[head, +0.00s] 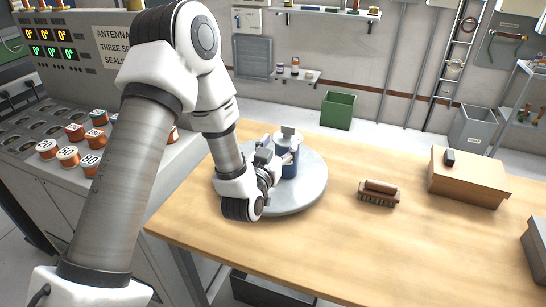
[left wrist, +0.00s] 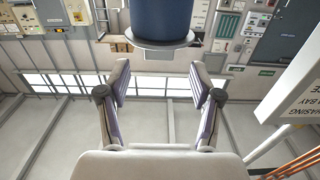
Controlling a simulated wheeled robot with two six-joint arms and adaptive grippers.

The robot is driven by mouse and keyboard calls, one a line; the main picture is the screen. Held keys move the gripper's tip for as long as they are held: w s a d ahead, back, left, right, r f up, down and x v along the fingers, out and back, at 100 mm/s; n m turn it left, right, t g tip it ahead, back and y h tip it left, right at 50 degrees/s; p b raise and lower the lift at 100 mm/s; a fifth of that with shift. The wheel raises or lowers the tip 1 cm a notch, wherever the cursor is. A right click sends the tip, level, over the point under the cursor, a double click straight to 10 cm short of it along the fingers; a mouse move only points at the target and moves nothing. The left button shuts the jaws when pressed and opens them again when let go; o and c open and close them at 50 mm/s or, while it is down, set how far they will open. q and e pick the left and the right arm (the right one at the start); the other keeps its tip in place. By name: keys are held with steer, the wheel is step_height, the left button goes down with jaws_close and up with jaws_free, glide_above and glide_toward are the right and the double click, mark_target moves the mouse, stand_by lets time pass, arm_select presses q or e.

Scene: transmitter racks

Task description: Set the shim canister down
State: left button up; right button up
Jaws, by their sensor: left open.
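The shim canister (head: 289,163), blue with a pale grey top, stands upright on a round grey plate (head: 308,190) on the wooden table. In the left wrist view the blue canister (left wrist: 162,18) shows at the top, with a grey rim. My left gripper (head: 279,157) is beside the canister at the plate, and partly hides it in the head view. In the left wrist view my left gripper (left wrist: 160,78) has its two fingers spread, with nothing between them; the canister is beyond the fingertips. My right gripper is not in view.
A brush (head: 379,193) and a cardboard box (head: 467,178) with a small dark object on top are to the right on the table (head: 330,245). A console with several numbered spools (head: 68,156) stands left. The table front is clear.

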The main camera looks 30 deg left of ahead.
arm_select(q)
steer(key=b+v, duration=0.1)
steer(key=v, duration=0.5)
steer(key=shift+w, duration=0.1)
